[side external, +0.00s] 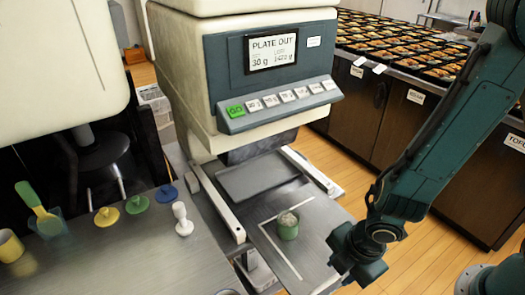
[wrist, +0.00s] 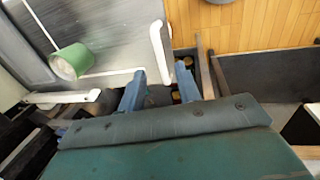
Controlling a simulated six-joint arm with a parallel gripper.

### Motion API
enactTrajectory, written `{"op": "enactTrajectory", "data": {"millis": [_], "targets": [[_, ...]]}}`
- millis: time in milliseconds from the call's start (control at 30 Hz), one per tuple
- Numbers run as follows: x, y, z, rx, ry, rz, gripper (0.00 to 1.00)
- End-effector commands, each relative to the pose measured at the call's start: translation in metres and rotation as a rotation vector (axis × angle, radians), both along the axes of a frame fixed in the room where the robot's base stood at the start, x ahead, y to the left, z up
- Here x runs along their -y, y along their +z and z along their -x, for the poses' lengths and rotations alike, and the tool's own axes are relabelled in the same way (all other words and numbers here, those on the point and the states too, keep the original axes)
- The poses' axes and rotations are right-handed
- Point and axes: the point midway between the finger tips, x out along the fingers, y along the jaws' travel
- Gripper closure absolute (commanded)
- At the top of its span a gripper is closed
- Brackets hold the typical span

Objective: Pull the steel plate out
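The steel plate (side external: 258,175) is a flat dark grey slab. It lies level under the machine's head, between two white rails, with its front part showing and its back in shadow. My gripper (side external: 357,258) is low at the right, in front of the machine and apart from the plate. In the wrist view, the two blue fingers of my gripper (wrist: 160,90) are spread, with a dark gap between them and nothing clearly held. I cannot tell the plate's edges in the wrist view.
A green cup with pale contents (side external: 288,226) stands on the metal surface before the plate; it also shows in the wrist view (wrist: 70,62). A white rail (side external: 312,172) runs beside the plate. The display (side external: 272,50) reads "PLATE OUT". Coloured tools stand at the left.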

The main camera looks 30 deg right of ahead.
Motion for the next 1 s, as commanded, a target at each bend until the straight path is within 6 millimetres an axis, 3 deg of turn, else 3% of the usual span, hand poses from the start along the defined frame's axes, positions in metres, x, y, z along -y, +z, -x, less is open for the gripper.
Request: {"op": "enactTrajectory", "data": {"millis": [700, 1000], "targets": [[-0.001, 0.067, 0.013, 0.003, 0.0, -0.002, 0.67], [0.0, 0.083, 0.016, 0.001, 0.0, -0.001, 0.67]]}}
